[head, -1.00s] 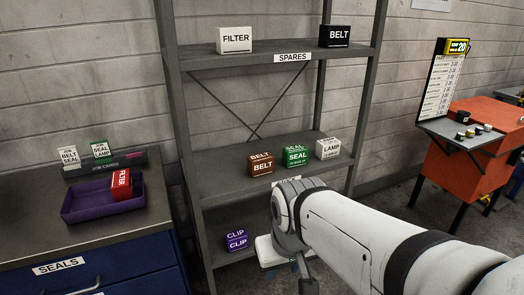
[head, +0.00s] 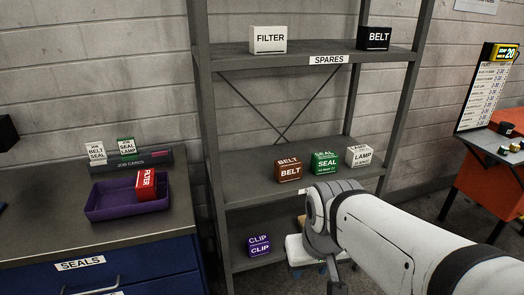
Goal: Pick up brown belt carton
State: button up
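The brown belt carton (head: 289,171) sits on the middle shelf of the grey rack, at the left of a row of cartons. The green seal carton (head: 326,163) stands close to its right. My arm reaches in from the lower right, in front of the rack and below the middle shelf's front edge. My gripper is hidden or too unclear to make out at the arm's end; its fingers cannot be told. The carton appears untouched.
A white lamp carton (head: 360,156) ends the row. The top shelf holds a white filter carton (head: 269,40) and a black belt carton (head: 374,38). A purple clip carton (head: 259,246) sits low. A purple tray (head: 104,215) with a red filter carton (head: 147,186) is on the left bench.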

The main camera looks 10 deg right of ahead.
aim_at(286, 169)
jog(key=i, duration=1.5)
jog(key=z, duration=0.05)
